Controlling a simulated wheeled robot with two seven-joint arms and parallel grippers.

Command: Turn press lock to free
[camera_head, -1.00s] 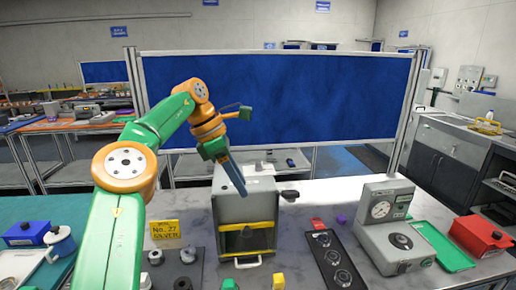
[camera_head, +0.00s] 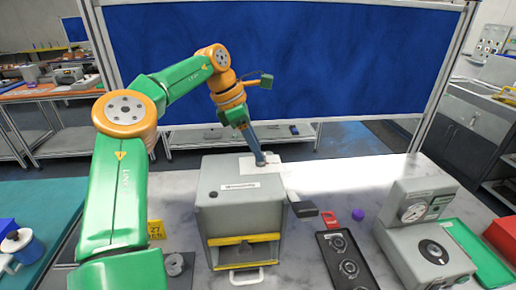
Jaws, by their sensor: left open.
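A grey box-shaped press (camera_head: 225,206) stands on the marble-topped table, with a yellow bar (camera_head: 243,239) across its front opening and a pale handle (camera_head: 245,276) low in front. A dark lever (camera_head: 304,209) sticks out from its right side; I take it for the lock, but its setting cannot be read. My left gripper (camera_head: 261,163) points down at the rear of the press top, beside a white plate. It is open, though the fingers overlap in this view. I cannot tell whether it touches the press. My right gripper is out of view.
A black panel with round dials (camera_head: 345,262) and a red piece (camera_head: 330,216) lie right of the press. A grey gauge device (camera_head: 412,235) and a green tray (camera_head: 478,252) stand farther right. A blue partition (camera_head: 290,62) rises behind. The back right tabletop is clear.

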